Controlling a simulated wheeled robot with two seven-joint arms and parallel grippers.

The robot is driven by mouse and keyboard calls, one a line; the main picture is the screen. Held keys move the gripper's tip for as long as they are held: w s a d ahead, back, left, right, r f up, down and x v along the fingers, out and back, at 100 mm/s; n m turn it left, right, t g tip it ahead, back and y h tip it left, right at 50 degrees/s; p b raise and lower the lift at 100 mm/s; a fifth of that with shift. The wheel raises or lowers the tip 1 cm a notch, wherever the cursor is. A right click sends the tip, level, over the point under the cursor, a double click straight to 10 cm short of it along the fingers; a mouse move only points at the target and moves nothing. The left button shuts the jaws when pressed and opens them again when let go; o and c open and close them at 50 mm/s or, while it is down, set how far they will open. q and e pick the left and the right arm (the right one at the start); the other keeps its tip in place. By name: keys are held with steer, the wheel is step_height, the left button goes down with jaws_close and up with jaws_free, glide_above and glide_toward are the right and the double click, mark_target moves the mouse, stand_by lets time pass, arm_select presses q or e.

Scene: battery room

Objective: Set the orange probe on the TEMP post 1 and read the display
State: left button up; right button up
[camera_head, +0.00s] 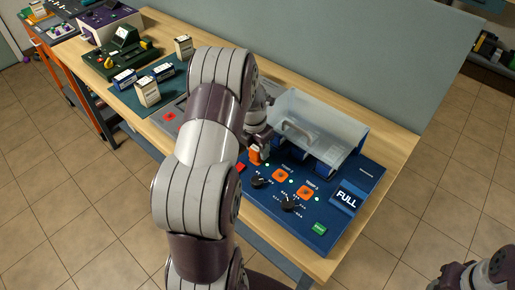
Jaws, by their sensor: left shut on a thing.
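My left gripper (259,136) is shut on the orange probe (256,156), low over the left part of the blue panel (332,228). The gripper and arm hide much of the probe, and I cannot tell whether it touches a post.
A clear cover (318,118) with a grey handle stands over the back of the panel. Black knobs, a red button (241,168) and a green button (319,229) are on the panel. Small boxes stand on a green mat (127,97) at the left. The table's right end is bare.

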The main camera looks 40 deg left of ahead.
arm_select(q)
steer(key=shift+a+f, duration=0.1)
steer(key=shift+f, duration=0.7)
steer(key=shift+f, duration=0.2)
steer(key=o, duration=1.1)
steer(key=shift+c, duration=0.2)
